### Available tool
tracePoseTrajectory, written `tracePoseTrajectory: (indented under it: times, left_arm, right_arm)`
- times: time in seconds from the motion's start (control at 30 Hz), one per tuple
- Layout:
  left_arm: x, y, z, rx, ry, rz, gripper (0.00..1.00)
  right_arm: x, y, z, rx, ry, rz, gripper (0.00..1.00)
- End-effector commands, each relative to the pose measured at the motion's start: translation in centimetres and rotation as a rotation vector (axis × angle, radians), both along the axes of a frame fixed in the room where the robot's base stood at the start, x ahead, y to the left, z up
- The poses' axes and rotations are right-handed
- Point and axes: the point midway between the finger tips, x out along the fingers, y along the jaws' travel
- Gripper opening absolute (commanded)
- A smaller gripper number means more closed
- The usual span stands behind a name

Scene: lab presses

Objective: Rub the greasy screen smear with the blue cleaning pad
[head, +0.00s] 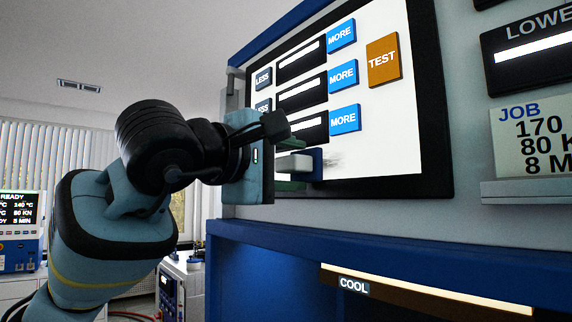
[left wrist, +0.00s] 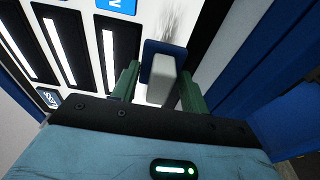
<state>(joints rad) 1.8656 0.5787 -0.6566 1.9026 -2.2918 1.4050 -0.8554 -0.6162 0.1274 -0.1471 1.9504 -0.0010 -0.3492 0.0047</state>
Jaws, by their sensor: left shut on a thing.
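My left gripper (head: 292,167) is shut on the pale handle of the blue cleaning pad (head: 317,163). In the left wrist view the green fingers of the gripper (left wrist: 160,86) sit either side of the handle, with the blue pad (left wrist: 168,46) beyond. The pad faces the lower part of the white press screen (head: 385,130). The greasy smear (head: 331,161) is a faint grey streaking just right of the pad, and it also shows beyond the pad in the left wrist view (left wrist: 177,18). The pad partly covers that area; I cannot tell if it touches the screen. My right gripper is not in view.
The screen has blue MORE buttons (head: 342,75), an orange TEST button (head: 383,60) and a raised dark frame (head: 435,90). A job card (head: 535,140) sits on a ledge at right. A COOL bar (head: 425,290) lies below. Another machine (head: 20,232) stands far left.

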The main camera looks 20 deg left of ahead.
Motion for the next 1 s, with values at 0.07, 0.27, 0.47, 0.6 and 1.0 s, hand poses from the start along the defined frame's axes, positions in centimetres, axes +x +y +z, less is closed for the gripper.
tracePoseTrajectory:
  times: [0.07, 0.27, 0.47, 0.6, 1.0]
  left_arm:
    - [-0.3, -0.6, 0.0, 0.001, -0.002, -0.003, 0.27]
    - [-1.0, -2.0, 0.0, 0.001, 0.001, -0.003, 0.27]
    - [-1.4, -2.7, -0.1, 0.000, 0.001, -0.001, 0.27]
    - [-1.4, -2.7, -0.1, 0.001, 0.002, -0.002, 0.27]
    - [-2.8, -4.9, -0.1, 0.003, 0.001, -0.004, 0.27]
  right_arm:
    - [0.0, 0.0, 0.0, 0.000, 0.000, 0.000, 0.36]
    - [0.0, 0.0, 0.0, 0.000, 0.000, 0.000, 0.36]
    - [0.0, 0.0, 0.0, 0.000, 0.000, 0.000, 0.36]
    - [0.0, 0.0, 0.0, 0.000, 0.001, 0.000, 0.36]
    - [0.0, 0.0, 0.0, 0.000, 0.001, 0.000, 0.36]
